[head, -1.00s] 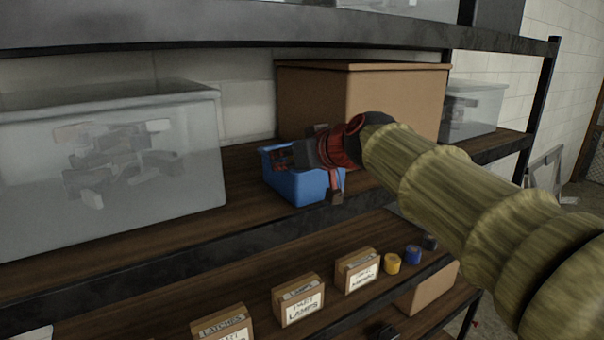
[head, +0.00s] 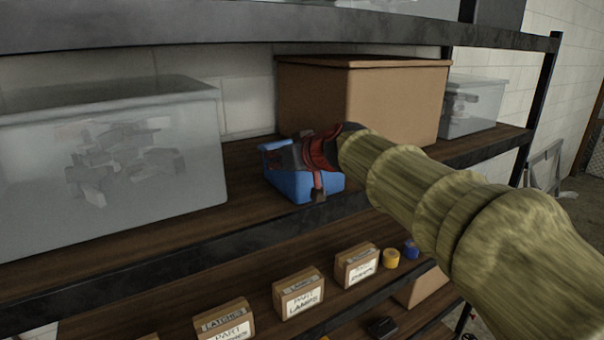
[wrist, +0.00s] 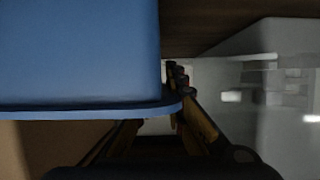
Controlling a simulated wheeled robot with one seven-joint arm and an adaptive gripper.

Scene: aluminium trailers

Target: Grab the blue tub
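The blue tub (head: 288,184) sits on the middle wooden shelf, in front of a large cardboard box. In the head view my gripper (head: 312,165) is over the tub's right part and hides much of its top. One finger shows beside the tub's edge; the other is partly hidden behind the rim. The fingers look spread apart. I cannot tell whether they touch the tub.
A large translucent bin (head: 110,160) stands left of the tub, with a strip of free shelf between. The cardboard box (head: 370,95) and a smaller translucent bin (head: 472,108) stand behind and right. An upper shelf edge (head: 200,25) runs overhead. Small labelled boxes (head: 298,292) stand on the shelf below.

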